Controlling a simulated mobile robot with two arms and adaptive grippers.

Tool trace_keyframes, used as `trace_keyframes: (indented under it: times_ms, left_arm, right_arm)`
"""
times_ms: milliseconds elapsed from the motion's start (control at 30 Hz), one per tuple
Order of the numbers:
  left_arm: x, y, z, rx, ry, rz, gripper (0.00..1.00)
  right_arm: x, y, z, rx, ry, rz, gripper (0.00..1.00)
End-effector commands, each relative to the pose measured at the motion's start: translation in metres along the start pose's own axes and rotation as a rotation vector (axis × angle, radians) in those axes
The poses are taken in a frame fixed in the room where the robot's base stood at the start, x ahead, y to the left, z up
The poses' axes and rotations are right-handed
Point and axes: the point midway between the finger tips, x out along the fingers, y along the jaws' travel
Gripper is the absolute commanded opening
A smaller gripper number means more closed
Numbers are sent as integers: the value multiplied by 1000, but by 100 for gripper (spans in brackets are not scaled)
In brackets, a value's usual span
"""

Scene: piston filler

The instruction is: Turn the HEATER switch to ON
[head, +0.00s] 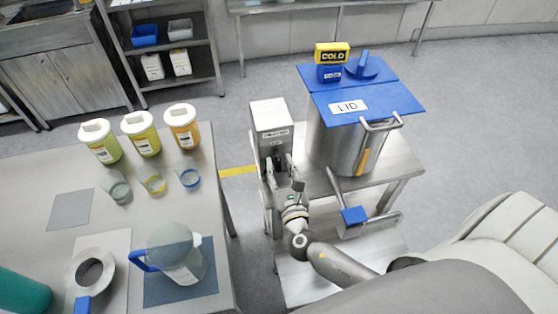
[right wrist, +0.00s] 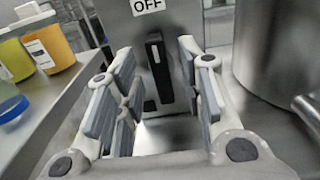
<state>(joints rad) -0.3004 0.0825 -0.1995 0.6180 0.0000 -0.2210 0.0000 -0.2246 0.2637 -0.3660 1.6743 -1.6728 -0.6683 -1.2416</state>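The grey control box (head: 272,122) stands at the left end of the metal stand, beside the steel tank. In the right wrist view its front panel (right wrist: 185,18) carries a label reading OFF (right wrist: 147,5). Below the label is a dark upright switch lever (right wrist: 155,70); an ON label is not visible. My right gripper (head: 281,172) is in front of the box. In the right wrist view it is open (right wrist: 155,62), its fingers to either side of the lever in the picture. Contact with the lever cannot be made out. My left gripper is not in view.
The steel tank (head: 345,150) with its blue lid (head: 390,100) and a COLD sign (head: 332,53) stands right of the box. A blue-handled lever (head: 354,215) sticks out in front. A table (head: 40,170) with lidded containers, cups and a jug (head: 175,250) is at left.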

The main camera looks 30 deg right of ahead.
Motion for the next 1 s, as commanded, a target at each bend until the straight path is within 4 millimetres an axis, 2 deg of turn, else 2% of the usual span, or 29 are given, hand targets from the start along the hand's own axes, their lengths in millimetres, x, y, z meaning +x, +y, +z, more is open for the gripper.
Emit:
trace_keyframes:
  times_ms: [200, 467, 733, 1000]
  left_arm:
    - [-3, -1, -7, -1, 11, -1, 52]
    - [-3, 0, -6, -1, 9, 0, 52]
    - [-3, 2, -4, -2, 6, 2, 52]
    - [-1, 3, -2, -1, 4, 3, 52]
  right_arm:
    - [15, 0, 0, 1, 1, 0, 36]
    - [16, 0, 0, 1, 1, 0, 36]
    - [16, 0, 0, 1, 1, 0, 1]
    - [16, 0, -1, 11, 1, 0, 0]
